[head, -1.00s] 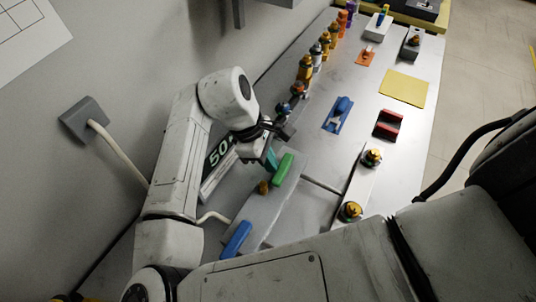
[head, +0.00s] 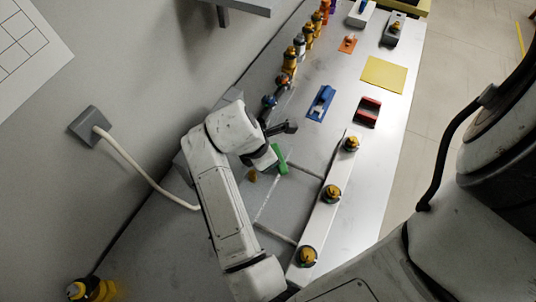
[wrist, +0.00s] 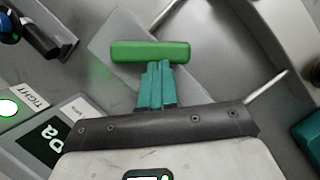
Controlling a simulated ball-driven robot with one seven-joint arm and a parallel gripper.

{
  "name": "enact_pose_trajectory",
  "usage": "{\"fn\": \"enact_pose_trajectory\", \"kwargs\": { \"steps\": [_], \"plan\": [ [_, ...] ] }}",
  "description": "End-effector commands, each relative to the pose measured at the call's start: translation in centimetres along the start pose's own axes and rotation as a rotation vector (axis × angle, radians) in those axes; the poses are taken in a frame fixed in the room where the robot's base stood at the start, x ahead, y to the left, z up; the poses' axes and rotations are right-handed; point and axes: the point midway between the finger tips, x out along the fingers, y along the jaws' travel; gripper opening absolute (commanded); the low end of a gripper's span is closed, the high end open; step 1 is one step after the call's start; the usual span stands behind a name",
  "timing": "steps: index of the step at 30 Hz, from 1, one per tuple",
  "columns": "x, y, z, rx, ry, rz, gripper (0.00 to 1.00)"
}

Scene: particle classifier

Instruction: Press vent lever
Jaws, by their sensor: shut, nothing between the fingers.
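A green lever bar (head: 279,158) sits on a grey panel beside my wrist in the head view. In the wrist view, the same green bar (wrist: 150,51) lies straight ahead of my gripper (wrist: 158,66). The teal fingers are shut together and empty. Their tips reach the lower edge of the bar; I cannot tell whether they touch it. In the head view my fingers are hidden by my wrist. No label naming the vent lever is readable on the bar.
A small orange knob (head: 252,176) is close to my wrist. A white rail (head: 318,215) with yellow-topped knobs runs to the right. A blue lever unit (head: 320,103) and a red block (head: 368,112) stand farther back. A yellow pad (head: 384,75) lies beyond them.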

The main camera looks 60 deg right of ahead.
Motion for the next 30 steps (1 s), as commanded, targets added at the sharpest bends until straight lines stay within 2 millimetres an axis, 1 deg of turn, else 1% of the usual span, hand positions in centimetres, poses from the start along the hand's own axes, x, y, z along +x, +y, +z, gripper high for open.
{"fn": "enact_pose_trajectory", "kwargs": {
  "steps": [15, 30],
  "plan": [
    [0.6, -0.8, 1.1, -0.277, 0.001, 0.109, 0.00],
    [1.0, -1.1, 2.0, -0.488, 0.003, 0.193, 0.00]
  ]
}}
